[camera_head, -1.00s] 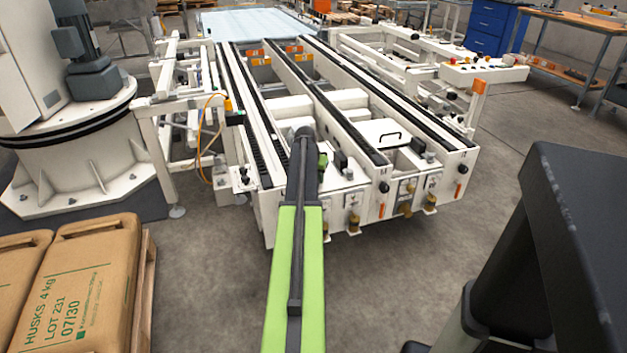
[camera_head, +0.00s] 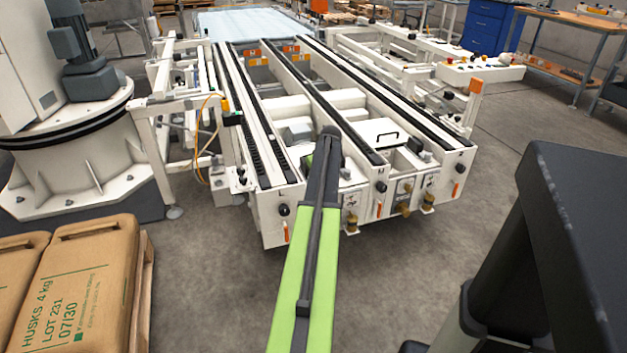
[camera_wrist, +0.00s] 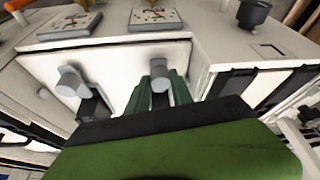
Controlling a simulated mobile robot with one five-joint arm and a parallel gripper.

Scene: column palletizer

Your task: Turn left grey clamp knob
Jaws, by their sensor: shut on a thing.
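Two grey clamp knobs show in the wrist view on a pale machine face. One grey knob (camera_wrist: 159,83) is in the middle, and the other grey knob (camera_wrist: 72,82) is to its left, apart from my gripper. My gripper (camera_wrist: 160,97) has its green fingers on both sides of the middle knob and is shut on it. The knob's stem is partly hidden between the fingers. In the head view my own arm hides the gripper and the knobs, so I cannot tell there which knob is held.
The white conveyor frame (camera_head: 276,232) stands ahead. Two dial plates (camera_wrist: 155,19) and a black knob (camera_wrist: 254,13) are near the held knob. Brown sacks (camera_head: 85,280) lie at the lower left. Grey floor (camera_head: 420,270) is clear right of my arm.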

